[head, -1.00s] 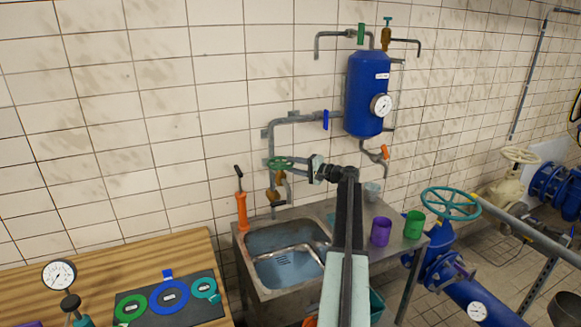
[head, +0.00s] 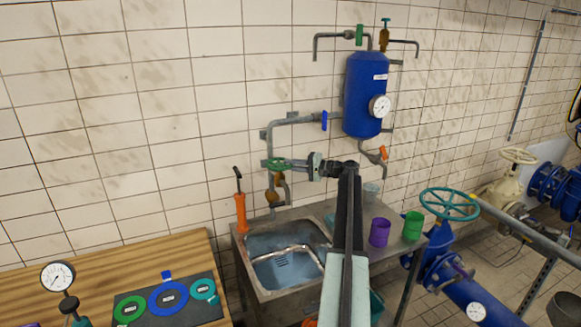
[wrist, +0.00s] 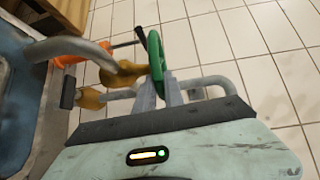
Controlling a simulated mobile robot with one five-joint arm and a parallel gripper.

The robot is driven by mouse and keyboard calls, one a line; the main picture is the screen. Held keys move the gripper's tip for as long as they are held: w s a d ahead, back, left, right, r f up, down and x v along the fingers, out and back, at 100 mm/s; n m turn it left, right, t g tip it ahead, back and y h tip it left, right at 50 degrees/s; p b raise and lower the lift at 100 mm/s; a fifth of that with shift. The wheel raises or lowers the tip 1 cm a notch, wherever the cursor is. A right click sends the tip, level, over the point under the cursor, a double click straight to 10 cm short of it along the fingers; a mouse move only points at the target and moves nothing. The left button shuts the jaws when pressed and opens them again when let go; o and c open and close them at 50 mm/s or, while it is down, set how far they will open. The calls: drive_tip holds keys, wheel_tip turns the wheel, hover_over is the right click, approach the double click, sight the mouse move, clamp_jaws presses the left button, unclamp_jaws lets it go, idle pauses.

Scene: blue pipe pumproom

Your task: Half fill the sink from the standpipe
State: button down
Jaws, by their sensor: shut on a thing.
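The sink (head: 250,254) is a grey steel basin set in a steel counter against the tiled wall. Its inside looks bluish; I cannot tell the water level. The standpipe (head: 290,120) runs down the wall beside the sink to a brass tap (head: 273,196) with a green handwheel (head: 279,164). My gripper (head: 294,165) is shut on the handwheel's rim from the right. In the wrist view the fingers (wrist: 159,95) close on the green wheel (wrist: 156,55), with the brass tap body (wrist: 122,75) and curved grey spout (wrist: 70,46) at its left.
An orange-bodied tool (head: 240,212) stands left of the sink. Purple (head: 380,232) and green (head: 413,225) cups stand on the counter at right. A blue tank (head: 366,95) with a gauge hangs above. A wooden table (head: 120,260) is at left.

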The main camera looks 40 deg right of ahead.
drive_tip(key=c, duration=1.5)
unclamp_jaws()
drive_tip(key=shift+o, duration=0.2)
drive_tip(key=shift+s, duration=0.1)
drive_tip(key=v, duration=0.7)
drive_tip(key=shift+s, duration=0.35)
